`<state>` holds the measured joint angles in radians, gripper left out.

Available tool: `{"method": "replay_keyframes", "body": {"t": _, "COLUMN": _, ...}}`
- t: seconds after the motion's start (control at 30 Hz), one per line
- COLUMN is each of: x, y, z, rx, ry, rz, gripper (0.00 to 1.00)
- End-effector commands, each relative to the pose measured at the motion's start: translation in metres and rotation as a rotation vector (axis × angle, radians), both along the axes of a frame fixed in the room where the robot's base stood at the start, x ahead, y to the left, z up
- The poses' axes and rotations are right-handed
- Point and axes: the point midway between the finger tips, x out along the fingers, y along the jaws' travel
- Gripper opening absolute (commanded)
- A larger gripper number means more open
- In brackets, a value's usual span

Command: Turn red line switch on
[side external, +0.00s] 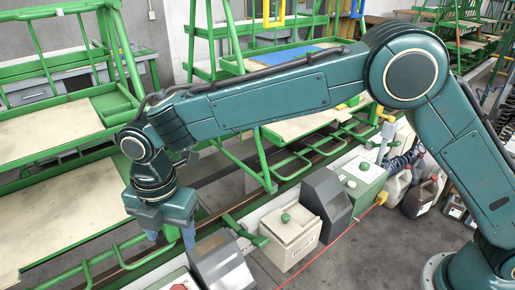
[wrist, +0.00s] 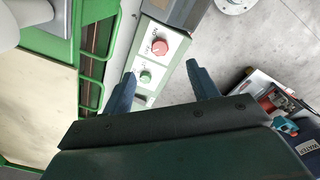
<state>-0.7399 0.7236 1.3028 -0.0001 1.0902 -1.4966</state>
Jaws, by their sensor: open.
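A round red knob (wrist: 160,47) sits on a white panel (wrist: 152,60) in the wrist view, beyond my fingertips, with a smaller green knob (wrist: 146,76) below it on the same panel. A red spot that looks like this knob (side external: 178,287) shows at the bottom edge of the side view, below my gripper. My gripper (wrist: 161,68) is open and empty, with its two fingers apart on either side of the panel. In the side view my gripper (side external: 170,240) points down above the machine row, apart from the knob.
Dark grey hoods (side external: 222,262) (side external: 325,195) and a cream box (side external: 290,238) with a green knob stand along the row. Green metal racks (side external: 70,150) fill the left. Jugs (side external: 420,195) stand on the floor at right.

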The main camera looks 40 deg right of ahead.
Motion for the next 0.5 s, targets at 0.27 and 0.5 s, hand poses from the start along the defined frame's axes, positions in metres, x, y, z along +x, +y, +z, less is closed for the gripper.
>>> {"method": "replay_keyframes", "body": {"t": 0.27, "x": -0.006, "y": 0.025, "z": -0.026, "rx": -0.018, "ry": 0.018, "rz": 0.120, "gripper": 0.59}}
{"method": "replay_keyframes", "body": {"t": 0.5, "x": -0.006, "y": 0.025, "z": -0.028, "rx": -0.018, "ry": 0.018, "rz": 0.122, "gripper": 0.59}}
